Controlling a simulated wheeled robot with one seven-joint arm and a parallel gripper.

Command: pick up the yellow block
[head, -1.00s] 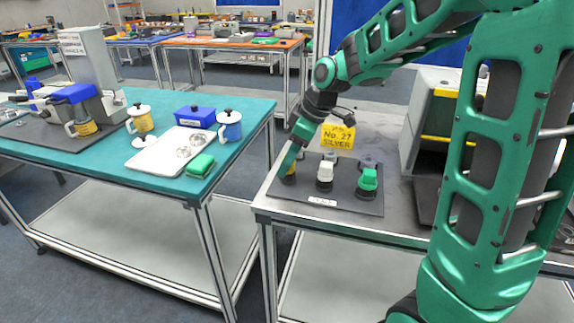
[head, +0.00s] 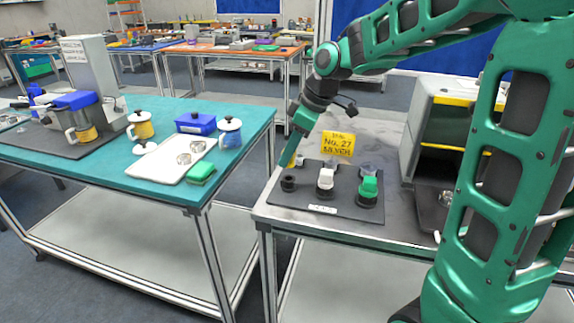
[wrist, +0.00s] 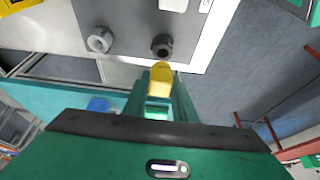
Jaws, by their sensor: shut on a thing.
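The yellow block (head: 292,161) is in my gripper (head: 293,157), above the dark mat on the metal table at right. In the wrist view the yellow block (wrist: 160,80) sits between the fingers of my gripper (wrist: 158,92), which is shut on it. The black holder (head: 289,183) at the left of the mat is empty and clear of the block. It also shows in the wrist view (wrist: 162,45), just beyond the block. My arm hides part of the block in the head view.
A white block (head: 325,178) and a green block (head: 369,186) stand in holders on the dark mat (head: 345,208). A yellow sign (head: 338,143) stands behind them. A grey machine (head: 425,120) is at right. A teal table (head: 110,175) with pots and a tray is at left.

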